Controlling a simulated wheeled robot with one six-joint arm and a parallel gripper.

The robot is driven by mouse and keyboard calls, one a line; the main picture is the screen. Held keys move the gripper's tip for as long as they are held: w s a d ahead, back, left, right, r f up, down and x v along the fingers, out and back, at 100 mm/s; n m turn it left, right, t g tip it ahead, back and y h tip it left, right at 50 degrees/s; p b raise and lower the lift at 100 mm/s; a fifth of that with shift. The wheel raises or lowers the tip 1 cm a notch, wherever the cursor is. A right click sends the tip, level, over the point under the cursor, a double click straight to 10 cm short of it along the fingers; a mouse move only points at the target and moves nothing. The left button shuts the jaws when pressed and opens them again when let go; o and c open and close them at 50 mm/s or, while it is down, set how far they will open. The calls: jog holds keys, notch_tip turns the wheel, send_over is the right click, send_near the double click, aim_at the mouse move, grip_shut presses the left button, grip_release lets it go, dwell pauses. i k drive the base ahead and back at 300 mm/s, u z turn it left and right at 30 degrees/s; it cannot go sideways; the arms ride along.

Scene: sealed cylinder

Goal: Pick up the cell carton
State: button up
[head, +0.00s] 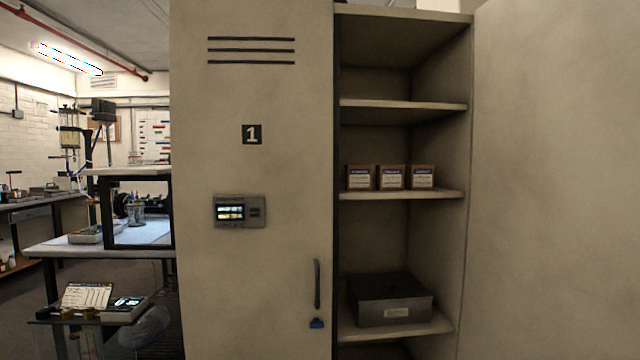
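Three small brown cartons with white and blue labels stand side by side on a middle shelf of the open locker in the head view: a left carton (359,178), a middle carton (391,178) and a right carton (422,177). The label print is too small to read, so I cannot tell which is the cell carton. My gripper is not in view.
The shelf (455,194) has free room right of the cartons. The locker door (555,180) stands at right. A panel marked 1 (250,90) stands left. Benches (70,248) are at far left.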

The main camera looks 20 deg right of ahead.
aim_at(357, 178)
jog(key=u, duration=1.1)
jog(key=i, duration=0.55)
jog(key=z, duration=0.5)
